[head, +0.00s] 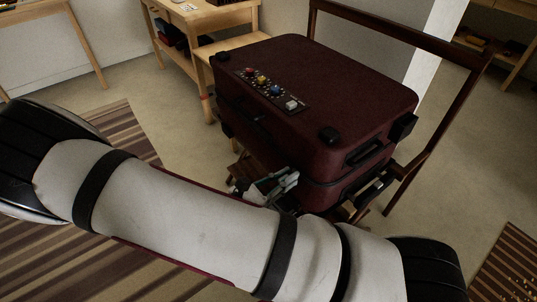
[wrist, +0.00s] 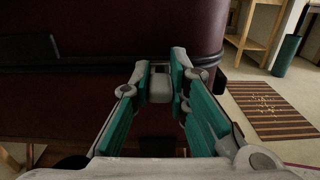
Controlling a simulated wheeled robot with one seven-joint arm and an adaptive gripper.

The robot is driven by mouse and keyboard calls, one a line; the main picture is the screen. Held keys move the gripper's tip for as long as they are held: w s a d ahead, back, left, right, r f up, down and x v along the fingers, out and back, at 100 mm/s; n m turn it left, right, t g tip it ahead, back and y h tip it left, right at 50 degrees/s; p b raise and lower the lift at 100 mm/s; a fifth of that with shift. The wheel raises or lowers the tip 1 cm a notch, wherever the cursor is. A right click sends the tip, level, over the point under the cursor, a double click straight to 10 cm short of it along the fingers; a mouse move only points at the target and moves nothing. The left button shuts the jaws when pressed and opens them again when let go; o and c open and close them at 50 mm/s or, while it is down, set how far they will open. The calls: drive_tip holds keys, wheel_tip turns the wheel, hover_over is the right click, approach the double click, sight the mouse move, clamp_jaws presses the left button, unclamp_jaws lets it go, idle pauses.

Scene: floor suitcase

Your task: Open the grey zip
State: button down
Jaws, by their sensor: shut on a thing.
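The dark red suitcase (head: 350,85) lies flat on a wooden stand, its lid shut. In the wrist view its side wall (wrist: 120,25) fills the upper left, with a dark zip line (wrist: 90,70) running across it. My gripper (head: 290,178) is at the suitcase's near side, low on the seam. In the wrist view my gripper (wrist: 160,80) has its fingertips closed around a small grey piece, the grey zip (wrist: 160,90), at the zip line. The zip is hidden behind my gripper in the head view.
Coloured knobs (head: 262,80) and a pale block sit on the lid. A dark handle (head: 365,152) is on the right end. A wooden frame (head: 440,125) rises behind. A wooden table (head: 215,18) stands at the back; striped rugs (head: 110,125) lie on the floor.

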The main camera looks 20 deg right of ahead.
sight(311, 182)
drive_tip(key=s, duration=0.2)
drive_tip(key=s+d, duration=0.1)
drive_tip(key=s, duration=0.1)
drive_tip(key=shift+s+f+p, duration=0.1)
drive_tip(key=shift+s+p, duration=0.15)
drive_tip(key=shift+p, duration=0.15)
drive_tip(key=shift+d, duration=0.1)
drive_tip(key=c, duration=1.5)
unclamp_jaws()
drive_tip(key=shift+c, duration=0.2)
drive_tip(key=shift+a, duration=0.4)
drive_tip(key=v, duration=1.1)
drive_tip(key=shift+s+a, duration=0.1)
drive_tip(key=shift+a, duration=0.05)
